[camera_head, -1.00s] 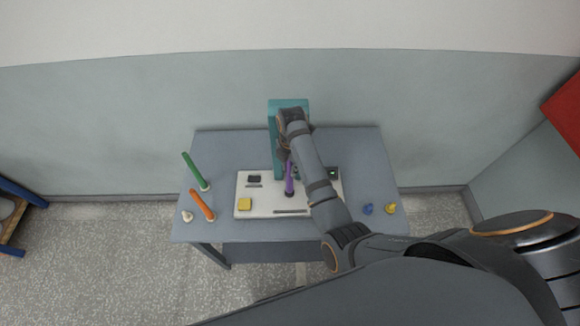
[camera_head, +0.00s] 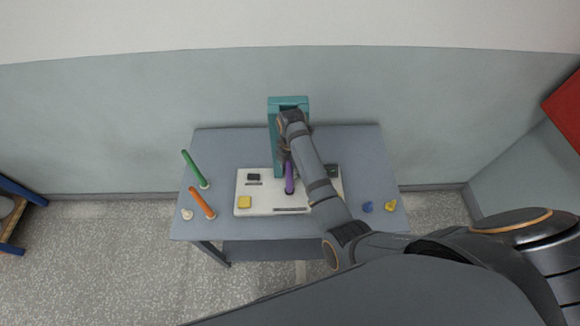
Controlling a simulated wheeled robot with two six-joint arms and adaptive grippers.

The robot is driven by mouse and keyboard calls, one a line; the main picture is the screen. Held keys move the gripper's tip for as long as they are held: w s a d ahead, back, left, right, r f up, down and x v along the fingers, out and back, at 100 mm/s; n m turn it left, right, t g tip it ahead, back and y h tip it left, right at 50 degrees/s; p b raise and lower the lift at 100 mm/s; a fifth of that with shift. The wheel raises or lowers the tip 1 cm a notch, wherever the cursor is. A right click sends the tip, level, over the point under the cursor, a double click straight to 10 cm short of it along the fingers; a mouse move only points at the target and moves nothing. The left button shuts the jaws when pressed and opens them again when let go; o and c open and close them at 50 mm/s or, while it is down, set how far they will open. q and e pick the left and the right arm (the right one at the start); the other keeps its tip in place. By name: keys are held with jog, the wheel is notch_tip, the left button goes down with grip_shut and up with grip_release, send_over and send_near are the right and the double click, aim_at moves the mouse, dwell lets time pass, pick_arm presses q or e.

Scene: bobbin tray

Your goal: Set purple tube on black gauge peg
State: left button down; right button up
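The purple tube (camera_head: 289,179) is near the middle of the white board, seen close to upright. Its lower end is at a small dark base (camera_head: 289,192), which looks like the black gauge peg; whether the tube is fully seated is too small to tell. My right gripper (camera_head: 285,158) is at the tube's upper end and hides its top. The fingers are dark and partly covered by my arm, so I cannot see whether they grip the tube. My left gripper is not in view.
The white board (camera_head: 240,188) holds a yellow block (camera_head: 244,202) and dark parts. A teal frame (camera_head: 274,130) is behind. Blue (camera_head: 367,207) and yellow (camera_head: 391,205) pieces lie at right.

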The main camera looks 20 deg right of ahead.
jog(key=shift+r, duration=0.3)
notch_tip(320, 180, up, 7)
jog(key=shift+f, duration=0.1)
dwell(0.8)
